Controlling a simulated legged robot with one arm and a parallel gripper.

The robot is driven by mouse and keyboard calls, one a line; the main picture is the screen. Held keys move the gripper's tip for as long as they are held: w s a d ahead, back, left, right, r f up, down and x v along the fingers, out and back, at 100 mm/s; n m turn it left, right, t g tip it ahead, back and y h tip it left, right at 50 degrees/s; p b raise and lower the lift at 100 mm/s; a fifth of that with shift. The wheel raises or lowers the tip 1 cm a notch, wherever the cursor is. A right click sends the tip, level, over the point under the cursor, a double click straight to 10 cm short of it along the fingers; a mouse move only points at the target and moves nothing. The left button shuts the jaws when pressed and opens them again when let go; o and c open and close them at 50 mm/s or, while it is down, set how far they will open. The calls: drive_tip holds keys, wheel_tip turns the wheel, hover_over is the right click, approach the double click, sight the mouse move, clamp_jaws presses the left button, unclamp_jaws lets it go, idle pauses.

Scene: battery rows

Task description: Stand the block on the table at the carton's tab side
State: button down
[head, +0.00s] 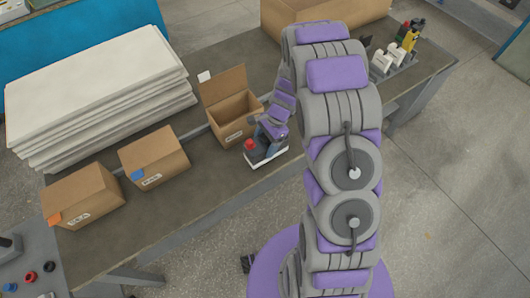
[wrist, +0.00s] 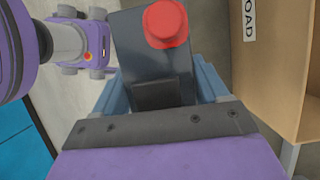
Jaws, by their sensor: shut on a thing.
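The block (wrist: 150,65) is dark grey with a red cap and sits between the blue fingers of my gripper (wrist: 160,95) in the wrist view. In the head view its red cap (head: 249,145) shows in front of the open carton, and my gripper (head: 264,138) hides part of the block. My gripper is shut on it. The open carton (head: 234,125) is brown, with a raised lid and a white tab (head: 204,76) at the lid's left edge. In the wrist view the carton (wrist: 275,65) stands at the right with a label reading "OAD".
Closed cartons with a blue tab (head: 137,175) and an orange tab (head: 54,219) stand left on the table (head: 190,215). A white piece (head: 268,158) lies beneath the gripper; contact with the block is unclear. White sheets (head: 95,85) are stacked behind. The table's front strip is clear.

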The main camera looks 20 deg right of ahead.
sight(264, 144)
drive_tip(key=shift+w+d, duration=0.25)
drive_tip(key=shift+w, duration=0.75)
wheel_tip(264, 144, down, 4)
drive_tip(key=shift+r+b, duration=0.2)
drive_tip(key=shift+b, duration=0.6)
unclamp_jaws()
